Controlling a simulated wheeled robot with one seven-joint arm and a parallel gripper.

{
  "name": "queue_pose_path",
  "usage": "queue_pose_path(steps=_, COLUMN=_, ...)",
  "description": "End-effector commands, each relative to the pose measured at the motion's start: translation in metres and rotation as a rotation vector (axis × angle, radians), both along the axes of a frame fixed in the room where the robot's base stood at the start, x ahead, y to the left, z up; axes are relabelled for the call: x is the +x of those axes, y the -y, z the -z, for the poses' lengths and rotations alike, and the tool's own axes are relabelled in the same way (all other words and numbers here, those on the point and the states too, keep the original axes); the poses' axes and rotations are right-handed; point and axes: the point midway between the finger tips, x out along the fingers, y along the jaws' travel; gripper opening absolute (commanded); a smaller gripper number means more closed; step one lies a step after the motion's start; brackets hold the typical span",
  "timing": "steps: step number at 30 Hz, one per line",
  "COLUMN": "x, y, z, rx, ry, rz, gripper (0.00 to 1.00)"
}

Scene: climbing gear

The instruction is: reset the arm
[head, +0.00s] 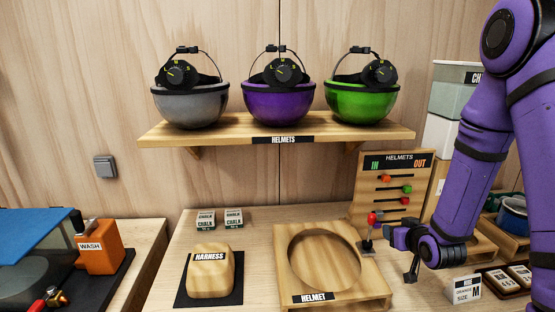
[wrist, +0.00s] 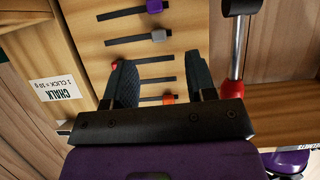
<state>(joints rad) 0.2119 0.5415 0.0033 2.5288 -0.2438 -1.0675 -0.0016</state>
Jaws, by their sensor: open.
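My purple arm (head: 475,160) reaches down from the upper right in the head view, its wrist low in front of the slider board (head: 428,165) marked HELMETS, IN and OUT. In the wrist view my gripper (wrist: 160,78) has two dark fingers spread apart with nothing between them. The slotted board (wrist: 185,20) with coloured knobs lies beyond the fingers.
Grey (head: 190,104), purple (head: 278,101) and green (head: 362,101) helmets sit on the wall shelf (head: 200,131). On the bench are a wooden helmet stand (head: 375,288), a harness block (head: 208,270) and two chalk boxes (head: 233,218). A size card (head: 463,289) stands below my wrist.

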Motion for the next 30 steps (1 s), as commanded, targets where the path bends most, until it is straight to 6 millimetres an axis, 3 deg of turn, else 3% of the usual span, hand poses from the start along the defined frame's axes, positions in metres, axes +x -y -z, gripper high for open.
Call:
queue_pose_path(steps=7, x=-0.007, y=-0.006, z=-0.06, rx=-0.043, ry=-0.098, rz=0.015, gripper=0.51)
queue_pose_path(steps=14, x=-0.031, y=-0.014, z=-0.111, rx=-0.063, ry=-0.199, rz=0.037, gripper=0.51)
queue_pose_path(steps=23, x=-0.083, y=-0.028, z=-0.174, rx=-0.065, ry=-0.33, rz=0.062, gripper=0.51)
queue_pose_path(steps=30, x=-0.141, y=-0.041, z=-0.216, rx=-0.05, ry=-0.435, rz=0.072, gripper=0.51)
